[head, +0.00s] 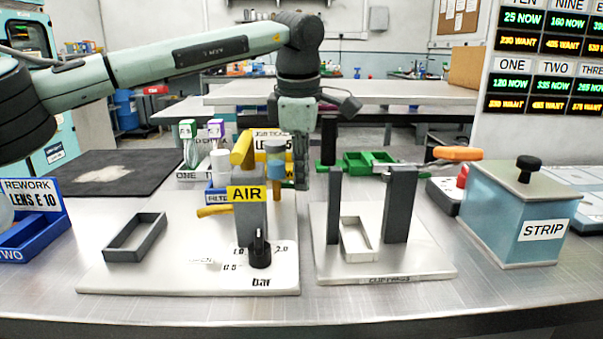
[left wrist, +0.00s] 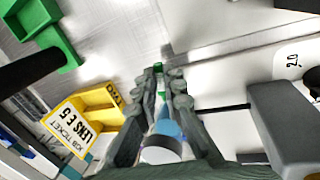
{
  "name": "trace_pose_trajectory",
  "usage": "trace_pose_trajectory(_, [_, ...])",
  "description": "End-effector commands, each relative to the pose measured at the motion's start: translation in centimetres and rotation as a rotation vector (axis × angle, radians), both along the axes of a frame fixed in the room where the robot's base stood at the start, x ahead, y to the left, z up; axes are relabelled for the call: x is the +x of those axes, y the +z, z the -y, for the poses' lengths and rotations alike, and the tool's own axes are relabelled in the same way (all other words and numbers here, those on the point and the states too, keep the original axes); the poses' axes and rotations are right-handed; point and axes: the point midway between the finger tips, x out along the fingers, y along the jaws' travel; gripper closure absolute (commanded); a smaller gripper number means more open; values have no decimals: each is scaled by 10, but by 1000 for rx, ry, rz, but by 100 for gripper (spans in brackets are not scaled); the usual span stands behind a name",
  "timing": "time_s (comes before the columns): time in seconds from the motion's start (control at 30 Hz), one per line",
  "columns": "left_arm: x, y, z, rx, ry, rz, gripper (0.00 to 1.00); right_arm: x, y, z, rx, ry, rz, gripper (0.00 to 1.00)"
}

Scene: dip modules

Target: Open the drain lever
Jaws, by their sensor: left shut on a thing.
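The AIR station has a grey post with a yellow AIR sign (head: 247,194) and a blue-topped clear bowl (head: 275,160) behind it. My left gripper (head: 304,183) points down just right of the bowl. In the left wrist view, my left gripper (left wrist: 160,82) has its fingers close together, with a small green part (left wrist: 158,67) at the tips that appears to be the drain lever. The blue of the bowl (left wrist: 168,128) shows beneath the fingers. The lever's angle cannot be told; the fingers hide most of it. My right gripper is not in view.
A black knob (head: 260,250) stands at the front of the AIR base plate (head: 180,280). Two dark posts (head: 398,205) rise from the right-hand plate. A blue STRIP box (head: 515,215) is further right. A yellow tray (left wrist: 95,108) lies close left of the fingers.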

Motion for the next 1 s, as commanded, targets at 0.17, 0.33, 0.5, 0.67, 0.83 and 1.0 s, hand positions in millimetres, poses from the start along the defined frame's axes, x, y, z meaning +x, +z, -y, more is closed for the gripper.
trace_pose_trajectory(0.17, [0, -1, 0, -1, 2, -1, 100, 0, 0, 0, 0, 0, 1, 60])
trace_pose_trajectory(0.33, [0, -1, 0, -1, 1, -1, 75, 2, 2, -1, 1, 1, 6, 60])
trace_pose_trajectory(0.5, [0, -1, 0, -1, 0, -1, 69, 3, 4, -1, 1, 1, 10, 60])
trace_pose_trajectory(0.67, [0, 0, 0, -1, 0, 0, 69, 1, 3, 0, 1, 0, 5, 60])
trace_pose_trajectory(0.83, [-3, 15, 0, -3, 1, 3, 69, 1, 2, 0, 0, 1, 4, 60])
trace_pose_trajectory(1.0, [-11, 48, -1, -3, 1, 3, 69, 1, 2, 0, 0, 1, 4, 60])
